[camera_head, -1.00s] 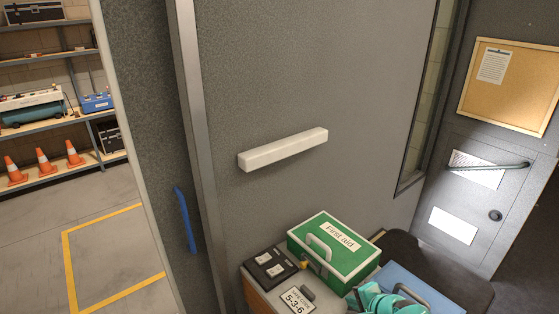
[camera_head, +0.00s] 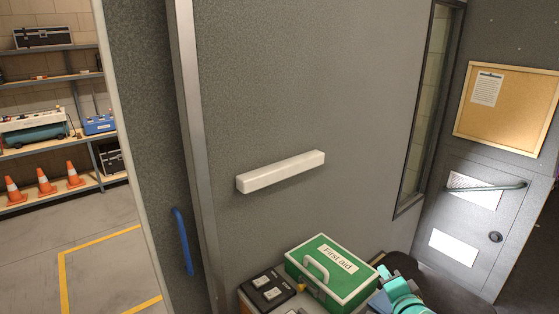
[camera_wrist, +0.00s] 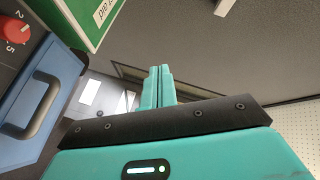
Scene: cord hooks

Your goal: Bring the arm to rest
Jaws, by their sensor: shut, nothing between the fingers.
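My gripper (camera_wrist: 159,72) points away from the wrist camera in the wrist view, its two teal fingers together with nothing between them. It touches nothing that I can see. In the head view, a teal part of my arm shows at the bottom edge, just right of the green first aid box (camera_head: 332,272). The fingertips cannot be made out clearly there. A corner of the green box also shows at the upper left of the wrist view (camera_wrist: 85,22), apart from the fingers.
A white bar (camera_head: 281,172) is fixed on the grey wall. A dark box (camera_head: 267,289) stands left of the first aid box. A blue case with a handle (camera_wrist: 45,100) is left of my gripper. A blue door handle (camera_head: 183,242) and orange cones (camera_head: 45,182) are at the left.

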